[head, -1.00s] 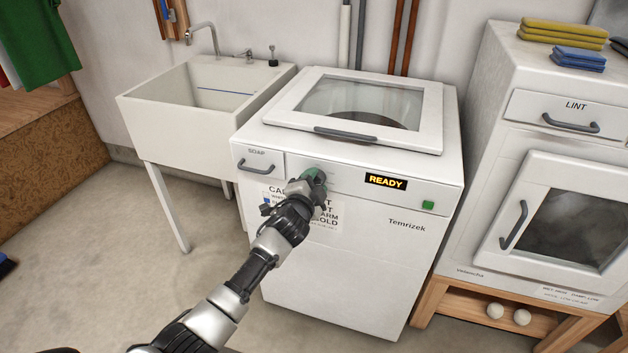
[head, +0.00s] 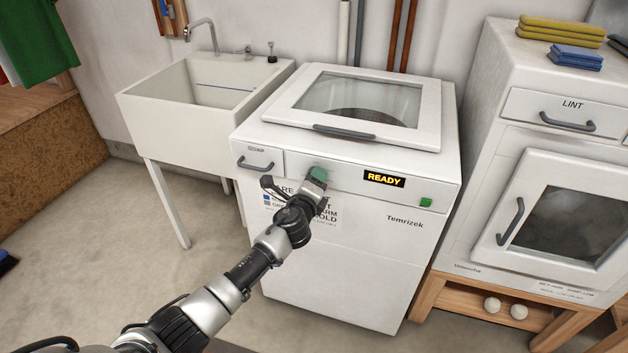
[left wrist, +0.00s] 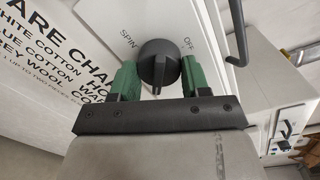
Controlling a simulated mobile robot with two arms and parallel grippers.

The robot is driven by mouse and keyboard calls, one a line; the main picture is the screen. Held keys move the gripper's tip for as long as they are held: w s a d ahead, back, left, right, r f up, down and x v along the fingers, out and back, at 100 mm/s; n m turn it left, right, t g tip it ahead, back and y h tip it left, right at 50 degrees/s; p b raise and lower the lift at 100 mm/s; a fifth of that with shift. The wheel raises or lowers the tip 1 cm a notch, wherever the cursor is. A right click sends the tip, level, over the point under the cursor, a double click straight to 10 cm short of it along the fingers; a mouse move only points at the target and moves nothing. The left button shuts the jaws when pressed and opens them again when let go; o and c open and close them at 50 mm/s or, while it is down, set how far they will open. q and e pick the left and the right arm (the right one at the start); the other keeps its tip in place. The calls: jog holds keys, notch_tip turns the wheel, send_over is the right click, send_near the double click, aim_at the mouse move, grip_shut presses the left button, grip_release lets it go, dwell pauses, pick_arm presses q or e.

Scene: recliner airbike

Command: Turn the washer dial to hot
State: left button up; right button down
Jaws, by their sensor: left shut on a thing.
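The white washer (head: 335,240) stands in the middle of the head view. Its dark round dial (left wrist: 159,60) shows in the left wrist view, with the labels "SPIN" to its left and "OFF" to its right. The "hot" mark cannot be made out. My left gripper (head: 317,177) is at the washer's front panel and hides the dial in the head view. In the left wrist view its green fingers (left wrist: 158,70) are on either side of the dial, shut on it. My right gripper is not in view.
The washer's display (head: 384,179) reads "READY", with a green button (head: 426,202) to its right. The soap drawer handle (head: 256,165) is left of my gripper. A sink (head: 170,115) stands at left, a dryer (head: 490,150) at right. Bare floor lies in front.

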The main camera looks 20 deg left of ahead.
pick_arm(q)
jog(key=m+p, duration=0.1)
jog(key=m, duration=0.4)
jog(key=shift+f+m, duration=0.1)
jog(key=shift+m, duration=0.2)
jog(key=m, duration=0.4)
jog(key=shift+a+f+t+y+p, duration=0.1)
jog(key=shift+f+t+y+p, duration=0.05)
jog(key=shift+t+y+p, duration=0.2)
jog(key=shift+m, duration=0.4)
jog(key=o, duration=0.9)
